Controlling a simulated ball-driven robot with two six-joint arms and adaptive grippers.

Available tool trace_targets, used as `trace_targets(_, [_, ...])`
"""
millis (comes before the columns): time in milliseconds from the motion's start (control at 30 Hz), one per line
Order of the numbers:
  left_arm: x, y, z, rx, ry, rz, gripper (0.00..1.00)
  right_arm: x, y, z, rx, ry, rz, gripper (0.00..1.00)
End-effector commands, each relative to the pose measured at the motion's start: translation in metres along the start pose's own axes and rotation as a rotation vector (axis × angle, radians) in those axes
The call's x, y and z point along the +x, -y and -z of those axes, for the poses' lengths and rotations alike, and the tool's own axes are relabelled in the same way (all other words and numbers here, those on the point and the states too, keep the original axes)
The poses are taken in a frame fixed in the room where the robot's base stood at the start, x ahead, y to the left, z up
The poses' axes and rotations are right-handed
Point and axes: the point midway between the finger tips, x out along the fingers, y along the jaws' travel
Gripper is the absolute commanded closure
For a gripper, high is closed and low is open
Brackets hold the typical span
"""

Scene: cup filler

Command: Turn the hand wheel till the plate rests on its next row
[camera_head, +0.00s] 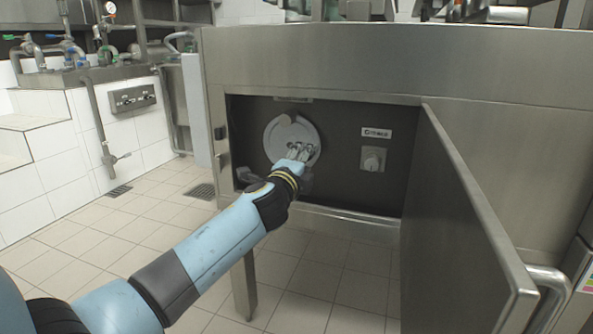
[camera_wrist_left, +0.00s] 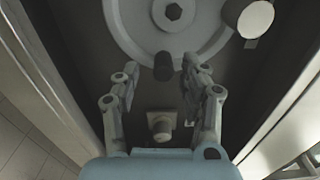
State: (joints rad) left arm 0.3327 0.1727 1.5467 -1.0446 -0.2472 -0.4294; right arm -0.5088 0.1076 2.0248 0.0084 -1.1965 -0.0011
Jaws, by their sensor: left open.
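The hand wheel (camera_head: 282,140) is a grey disc inside the dark recess under the steel machine. In the left wrist view its rim and central bolt (camera_wrist_left: 174,12) show at the top, partly cut off. A pale round knob (camera_wrist_left: 248,18) sits at its right edge. My left gripper (camera_head: 301,151) is in front of the wheel's lower right part. In the left wrist view the gripper (camera_wrist_left: 160,78) is open, with a short dark peg (camera_wrist_left: 163,66) seen between its fingertips; contact cannot be told. My right gripper and the plate with its rows are not seen.
An open steel door (camera_head: 465,225) stands on the right of the recess. A rotary switch (camera_head: 373,159) and a label (camera_head: 376,133) are on the back panel, right of the wheel. The frame's lower bar (camera_head: 350,222) crosses below.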

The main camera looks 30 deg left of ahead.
Motion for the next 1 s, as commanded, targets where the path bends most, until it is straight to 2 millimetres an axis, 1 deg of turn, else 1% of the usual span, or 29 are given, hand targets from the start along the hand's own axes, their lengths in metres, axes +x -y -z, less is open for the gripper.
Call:
trace_targets(33, [-0.011,-0.001,0.000,0.000,-0.001,-0.002,0.56,0.000,0.000,-0.001,0.000,0.001,0.000,0.45])
trace_targets(200, [-0.051,-0.002,0.000,0.000,-0.001,-0.003,0.56,0.000,0.000,-0.001,0.001,0.002,0.001,0.45])
trace_targets(300, [-0.072,-0.002,0.000,0.000,-0.001,-0.003,0.56,0.000,0.000,-0.002,0.001,0.003,0.001,0.45])
trace_targets(433, [-0.091,-0.001,0.001,0.000,-0.001,-0.002,0.56,0.000,0.001,-0.002,0.001,0.003,0.001,0.45])
trace_targets(500, [-0.098,-0.001,0.001,0.000,-0.001,-0.002,0.56,0.000,0.001,-0.002,0.001,0.003,0.001,0.45])
trace_targets(600, [-0.103,-0.001,0.001,0.000,-0.001,-0.001,0.56,0.000,0.001,-0.002,0.001,0.004,0.001,0.45])
trace_targets(833, [-0.103,0.000,0.001,0.000,-0.001,-0.001,0.56,0.000,0.001,-0.002,0.001,0.004,0.001,0.45])
trace_targets(867, [-0.103,0.000,0.001,0.000,-0.001,-0.001,0.57,0.000,0.001,-0.002,0.001,0.004,0.001,0.45])
trace_targets(933, [-0.103,0.000,0.002,0.006,-0.009,0.003,0.67,0.000,0.001,-0.001,0.001,-0.001,0.001,0.45])
trace_targets(1000, [-0.104,0.000,0.011,-0.022,-0.051,0.006,0.76,0.002,0.001,0.002,0.001,-0.017,0.001,0.45])
